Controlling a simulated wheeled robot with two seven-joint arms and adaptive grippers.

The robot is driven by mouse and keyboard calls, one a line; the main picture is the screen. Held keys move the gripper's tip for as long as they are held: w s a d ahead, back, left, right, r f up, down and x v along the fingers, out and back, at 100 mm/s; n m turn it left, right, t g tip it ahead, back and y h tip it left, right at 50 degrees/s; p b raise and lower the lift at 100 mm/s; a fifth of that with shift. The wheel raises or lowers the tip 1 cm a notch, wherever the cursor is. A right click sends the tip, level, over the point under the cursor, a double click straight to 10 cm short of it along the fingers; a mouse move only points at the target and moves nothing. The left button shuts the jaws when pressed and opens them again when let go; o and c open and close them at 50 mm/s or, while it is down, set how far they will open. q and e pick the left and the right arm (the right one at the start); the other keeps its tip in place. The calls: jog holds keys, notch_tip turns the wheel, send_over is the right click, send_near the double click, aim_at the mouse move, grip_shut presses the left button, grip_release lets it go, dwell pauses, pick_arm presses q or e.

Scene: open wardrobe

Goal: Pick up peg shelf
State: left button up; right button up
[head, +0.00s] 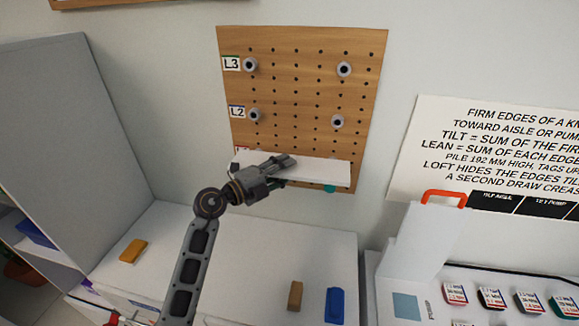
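The peg shelf (322,173) is a white board set low against the wooden pegboard (301,92), at the lowest row, where the label is mostly hidden. My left gripper (287,162) reaches up from below and lies across the left half of the shelf, its fingers pointing right. It overlaps the shelf in the picture; whether its fingers close on the board or only touch it cannot be made out. Two grey pegs (249,65) sit at the row marked L3 and two more (254,115) at L2. My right gripper is not in view.
Below is a white surface (225,240) with an orange block (132,251), a brown block (295,296) and a blue block (335,305). A tall grey panel (75,110) stands left. A printed sign (490,150) and an orange handle (444,194) are right.

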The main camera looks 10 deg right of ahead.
pick_arm(q)
jog(key=shift+c, duration=0.5)
grip_shut()
jog(key=shift+r, duration=0.1)
notch_tip(320, 180, up, 18)
dwell(0.7)
dwell(0.5)
